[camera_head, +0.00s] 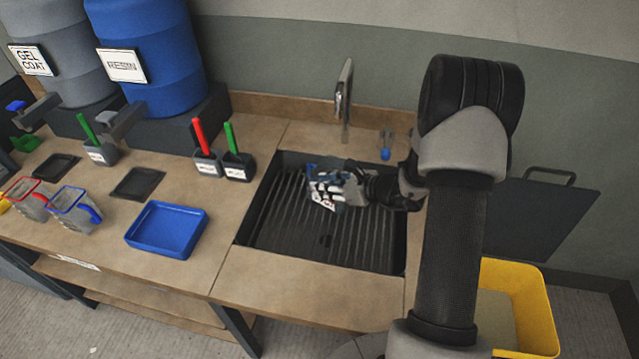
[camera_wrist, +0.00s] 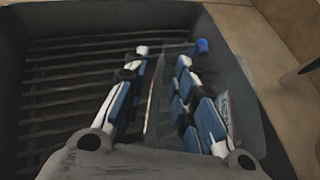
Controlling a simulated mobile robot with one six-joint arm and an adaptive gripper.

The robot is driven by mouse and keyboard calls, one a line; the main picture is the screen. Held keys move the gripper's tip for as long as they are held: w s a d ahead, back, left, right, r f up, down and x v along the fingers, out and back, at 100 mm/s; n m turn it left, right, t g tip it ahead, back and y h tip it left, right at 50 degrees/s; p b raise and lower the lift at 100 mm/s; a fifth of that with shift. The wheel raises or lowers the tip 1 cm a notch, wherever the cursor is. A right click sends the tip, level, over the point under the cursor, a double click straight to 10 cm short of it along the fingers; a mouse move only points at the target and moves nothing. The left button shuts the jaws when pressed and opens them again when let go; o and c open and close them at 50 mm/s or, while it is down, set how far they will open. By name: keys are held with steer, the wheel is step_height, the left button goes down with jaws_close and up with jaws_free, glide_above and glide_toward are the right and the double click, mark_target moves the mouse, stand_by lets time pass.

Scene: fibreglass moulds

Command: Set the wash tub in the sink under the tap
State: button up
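My gripper (camera_head: 325,187) is low inside the dark sink (camera_head: 270,237), toward its back right part. In the wrist view its two blue and white fingers (camera_wrist: 164,56) stand apart, with a clear gap between their tips. A see-through piece with a pale label (camera_wrist: 226,108) lies at the right finger, and a thin edge shows between the fingers. A white label (camera_head: 322,203) also shows under my gripper in the head view. I cannot tell whether this is the wash tub. A shallow blue tub (camera_head: 166,230) sits on the counter left of the sink. The tap (camera_head: 344,95) stands behind the sink.
Two tool holders (camera_head: 208,163) with red and green handles stand left of the sink. Clear jugs (camera_head: 75,208) and the blue resin drum (camera_head: 150,50) are further left. A yellow bin (camera_head: 535,310) is at lower right. The counter in front of the sink is clear.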

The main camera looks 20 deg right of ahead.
steer(key=p+v, duration=0.2)
steer(key=v, duration=0.7)
steer(key=s+a+r+n+g+y, duration=0.1)
steer(key=s+a+r+n+g, duration=0.2)
steer(key=s+a+r+n, duration=0.35)
steer(key=s+a+r+n+g, duration=0.35)
steer(key=a+r+n, duration=0.4)
steer(key=a, duration=0.25)
steer(key=s+r+n+h, duration=0.3)
steer(key=s+n, duration=0.4)
steer(key=s+d+r+n+h, duration=0.1)
steer(key=s+r+n+h, duration=0.2)
steer(key=s+n, duration=0.5)
steer(key=shift+d+r+t+h, duration=0.3)
steer(key=shift+r+t+h, duration=0.15)
steer(key=shift+h, duration=0.35)
steer(key=shift+s, duration=0.1)
